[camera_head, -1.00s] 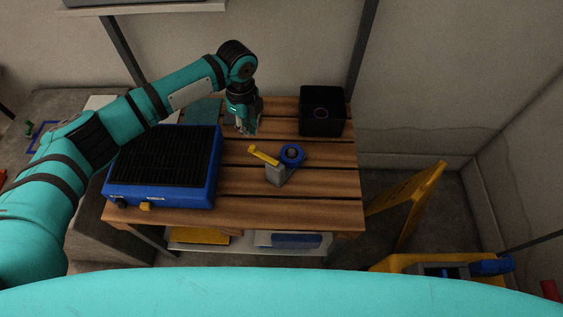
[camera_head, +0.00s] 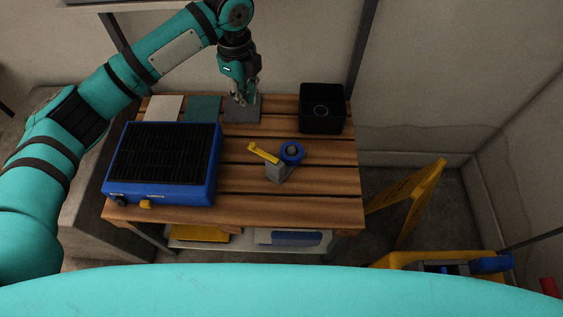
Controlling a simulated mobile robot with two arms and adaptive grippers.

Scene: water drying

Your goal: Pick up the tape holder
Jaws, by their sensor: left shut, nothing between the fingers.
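The tape holder (camera_head: 277,172) stands on the wooden table, right of its middle. It has a grey body, a yellow arm pointing up and left, and a blue ring at its right. My left gripper (camera_head: 241,101) is shut and empty. My right gripper does not show.
A blue box with a black grille (camera_head: 164,165) fills the table's left side. A black open bin (camera_head: 322,108) stands at the back right. The slatted table (camera_head: 318,212) has free room around the tape holder. A yellow folding sign (camera_head: 418,203) stands on the floor at right.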

